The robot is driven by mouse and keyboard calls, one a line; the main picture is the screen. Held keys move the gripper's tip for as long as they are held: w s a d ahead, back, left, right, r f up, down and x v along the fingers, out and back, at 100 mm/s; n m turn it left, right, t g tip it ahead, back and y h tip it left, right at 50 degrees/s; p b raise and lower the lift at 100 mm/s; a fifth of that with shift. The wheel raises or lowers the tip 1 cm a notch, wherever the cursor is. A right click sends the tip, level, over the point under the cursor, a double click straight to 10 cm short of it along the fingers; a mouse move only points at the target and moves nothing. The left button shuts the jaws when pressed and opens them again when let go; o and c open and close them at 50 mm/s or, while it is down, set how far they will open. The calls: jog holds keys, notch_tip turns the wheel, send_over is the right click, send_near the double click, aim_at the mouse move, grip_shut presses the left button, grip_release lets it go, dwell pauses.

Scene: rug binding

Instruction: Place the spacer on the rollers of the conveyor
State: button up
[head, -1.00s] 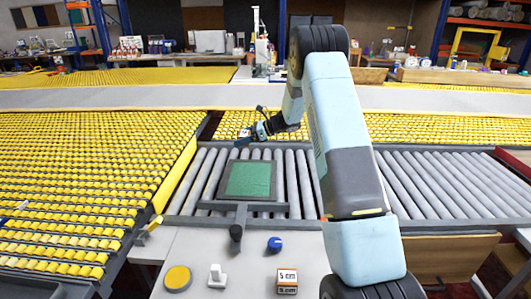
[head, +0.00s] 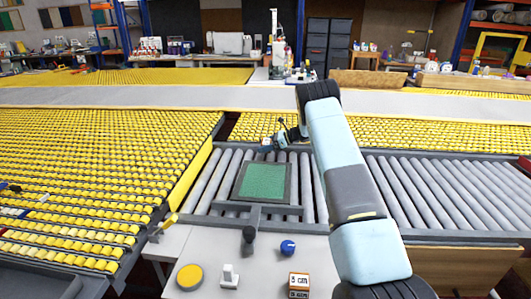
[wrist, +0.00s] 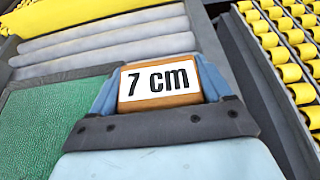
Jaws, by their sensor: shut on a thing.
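My gripper (head: 266,147) is shut on the spacer, an orange-brown block with a white "7 cm" label. In the wrist view the spacer (wrist: 160,82) sits between my two blue fingers, label facing the camera. In the head view it is small and mostly hidden at the fingertips. My gripper is near the far end of the conveyor's grey rollers (head: 308,190), behind the green pad. The rollers also show in the wrist view (wrist: 100,42), beyond the spacer. I cannot tell whether the spacer touches them.
A green pad in a dark frame (head: 263,182) lies on the rollers. The front table holds a 5 cm block (head: 299,281), a blue knob (head: 288,247), a yellow disc (head: 190,277) and a white switch (head: 229,276). Yellow roller beds (head: 90,170) lie left. Rollers right of my arm are bare.

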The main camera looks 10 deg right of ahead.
aim_at(265, 156)
jog(key=shift+w+f, duration=0.15)
jog(key=shift+f, duration=0.75)
jog(key=shift+w+f, duration=0.1)
jog(key=shift+f, duration=0.8)
jog(key=o, duration=0.8)
jog(key=shift+f, duration=0.1)
